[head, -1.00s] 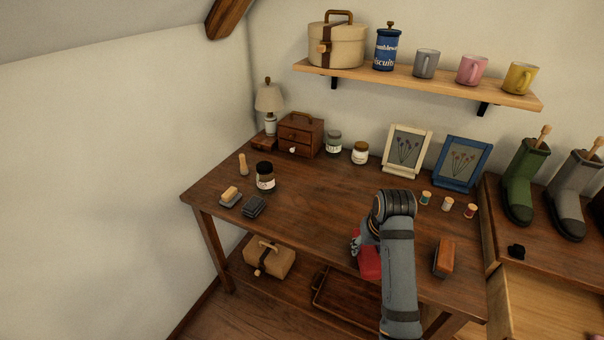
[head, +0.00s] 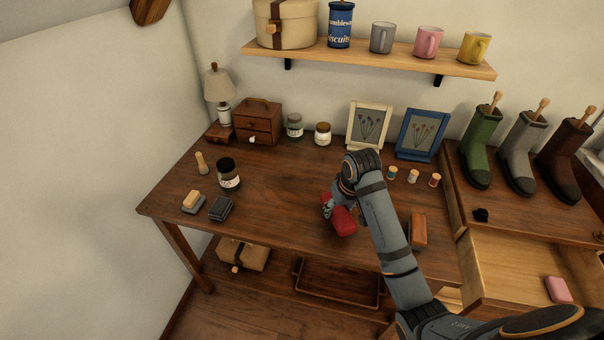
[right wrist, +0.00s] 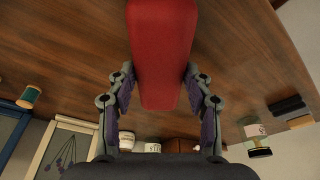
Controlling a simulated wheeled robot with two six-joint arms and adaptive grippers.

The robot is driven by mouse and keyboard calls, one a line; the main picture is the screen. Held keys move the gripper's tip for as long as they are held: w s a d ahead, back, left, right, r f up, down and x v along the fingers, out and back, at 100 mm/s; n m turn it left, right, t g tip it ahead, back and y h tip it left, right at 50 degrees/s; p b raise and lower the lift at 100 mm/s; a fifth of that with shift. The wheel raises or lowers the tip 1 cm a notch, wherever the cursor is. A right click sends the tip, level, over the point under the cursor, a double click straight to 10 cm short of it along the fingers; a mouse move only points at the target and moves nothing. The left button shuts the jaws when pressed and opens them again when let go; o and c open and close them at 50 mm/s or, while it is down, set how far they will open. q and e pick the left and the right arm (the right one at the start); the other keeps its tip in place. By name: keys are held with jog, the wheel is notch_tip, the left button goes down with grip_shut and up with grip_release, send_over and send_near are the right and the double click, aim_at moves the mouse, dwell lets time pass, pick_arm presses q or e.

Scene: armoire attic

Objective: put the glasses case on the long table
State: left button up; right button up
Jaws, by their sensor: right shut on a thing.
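The red glasses case (head: 342,221) is over the front middle of the long table (head: 285,215) in the head view. My right gripper (head: 328,207) is shut on it. In the right wrist view the red case (right wrist: 160,50) sits between the two fingers of my right gripper (right wrist: 160,92), with the table's wood behind it. I cannot tell whether the case touches the tabletop. My left gripper is not in view.
An orange-brown block (head: 418,231) lies right of my arm, with thread spools (head: 413,176) behind. Picture frames (head: 421,134) stand at the back. An open drawer (head: 520,268) is at right. The table's middle is clear.

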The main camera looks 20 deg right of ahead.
jog(key=shift+n, duration=0.4)
jog(key=d, duration=0.1)
jog(key=d+r+p, duration=0.1)
jog(key=d, duration=0.1)
jog(key=s+d, duration=0.1)
jog(key=d, duration=0.1)
jog(key=shift+r+p, duration=0.4)
jog(key=s+r+n+p, duration=0.3)
jog(key=s+r, duration=0.1)
jog(key=s, duration=0.2)
jog(key=s+a+r+n+y+p, duration=0.1)
jog(key=s+r+n+p, duration=0.2)
jog(key=s, duration=0.3)
jog(key=shift+s+a+r+g+y+p, duration=0.2)
jog(key=shift+s+r+g+y+p, duration=0.1)
jog(key=shift+r+p, duration=0.4)
jog(key=shift+f, duration=0.15)
